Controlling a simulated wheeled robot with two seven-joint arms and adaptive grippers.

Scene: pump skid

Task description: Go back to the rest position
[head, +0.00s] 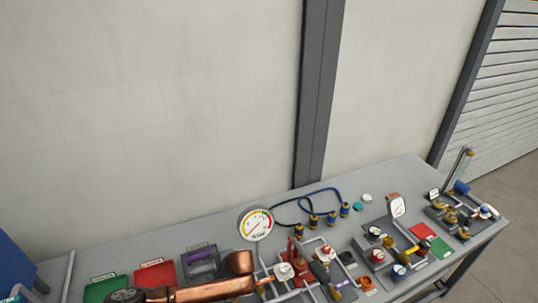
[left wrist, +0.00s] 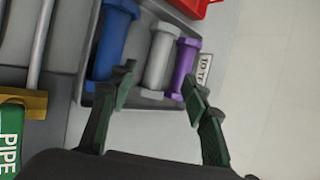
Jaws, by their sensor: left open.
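My left gripper (left wrist: 160,84) shows in the left wrist view, its two green-padded fingers spread apart with nothing held between them. Beyond the fingertips lies a dark tray (left wrist: 88,98) with a blue bolt-shaped piece (left wrist: 110,42), a grey one (left wrist: 160,58) and a purple one (left wrist: 184,66). I cannot tell whether the fingers touch the tray or the pieces. In the head view the left gripper's fingers cannot be made out clearly. My right gripper is in neither view.
A wall and dark post (head: 318,95) stand behind. Room above the bench is clear.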

